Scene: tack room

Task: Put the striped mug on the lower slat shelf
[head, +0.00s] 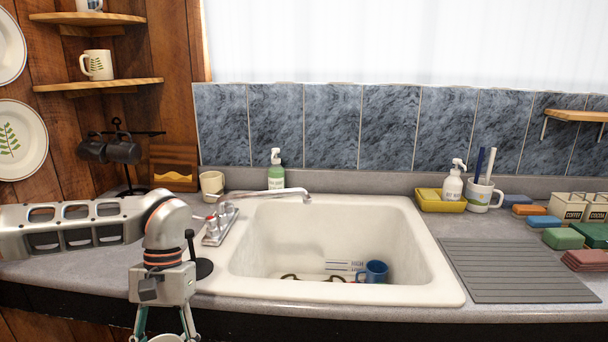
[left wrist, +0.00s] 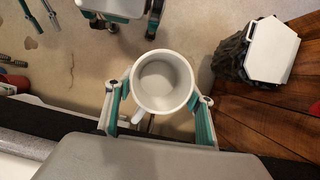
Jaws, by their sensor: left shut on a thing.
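My left gripper (head: 164,326) hangs in front of the counter's front edge at the lower left of the head view. It is shut on a pale mug (left wrist: 162,82), seen from above in the left wrist view, where my left gripper (left wrist: 160,106) has a finger on each side of it. The mug looks upright and empty, with its handle toward the counter side. Its stripes cannot be made out; only its rim (head: 166,338) shows in the head view. Two wooden corner shelves are at the upper left: a lower one (head: 112,85) bearing a leaf-patterned mug (head: 97,65), and an upper one (head: 100,18).
A black mug stand (head: 126,172) with dark mugs is below the shelves. A beige cup (head: 212,185), a faucet (head: 265,195) and a green soap bottle (head: 276,172) stand by the sink (head: 440,270). A blue mug (head: 374,272) lies in the sink. Plates hang at the left.

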